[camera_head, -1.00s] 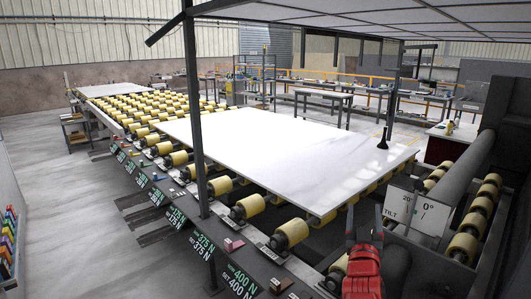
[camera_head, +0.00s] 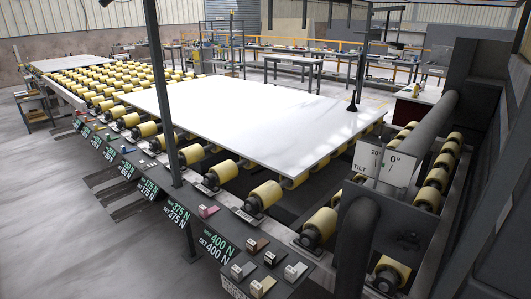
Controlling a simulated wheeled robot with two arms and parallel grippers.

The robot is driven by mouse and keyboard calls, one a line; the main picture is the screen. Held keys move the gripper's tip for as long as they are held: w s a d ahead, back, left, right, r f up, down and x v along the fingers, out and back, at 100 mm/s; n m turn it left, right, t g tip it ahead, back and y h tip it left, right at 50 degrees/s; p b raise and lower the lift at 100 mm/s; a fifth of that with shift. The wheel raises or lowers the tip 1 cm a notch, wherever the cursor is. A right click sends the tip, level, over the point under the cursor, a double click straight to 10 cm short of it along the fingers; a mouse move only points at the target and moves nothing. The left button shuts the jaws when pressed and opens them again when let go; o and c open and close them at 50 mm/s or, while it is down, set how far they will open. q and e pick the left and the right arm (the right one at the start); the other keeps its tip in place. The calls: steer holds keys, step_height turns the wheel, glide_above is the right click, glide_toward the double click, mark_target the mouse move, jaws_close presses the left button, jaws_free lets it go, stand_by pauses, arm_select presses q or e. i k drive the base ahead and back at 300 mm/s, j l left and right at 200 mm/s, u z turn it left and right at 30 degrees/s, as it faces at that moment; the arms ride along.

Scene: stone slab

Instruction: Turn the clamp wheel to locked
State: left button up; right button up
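No clamp wheel can be clearly made out in the head view. A large white stone slab (camera_head: 245,115) lies flat on a bed of yellow rollers. A small dark cone-shaped object (camera_head: 352,101) shows at the slab's far right corner. A white sign (camera_head: 388,163) marked 20°, 0° and TILT stands at the right of the bed, beside a thick dark cylinder (camera_head: 432,125). Neither of my grippers is in view.
Yellow rollers (camera_head: 264,196) line the near side. Plates along the edge read 400 N (camera_head: 217,243) and 375 N, with small coloured blocks (camera_head: 257,246) by them. A dark post (camera_head: 165,95) rises in front of the slab. Open floor (camera_head: 60,200) lies left.

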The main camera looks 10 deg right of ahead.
mark_target(409, 240)
steer(key=z, duration=1.3)
steer(key=j+u, duration=0.1)
steer(key=j, duration=0.3)
steer(key=i+j+u, duration=0.1)
steer(key=j, duration=0.25)
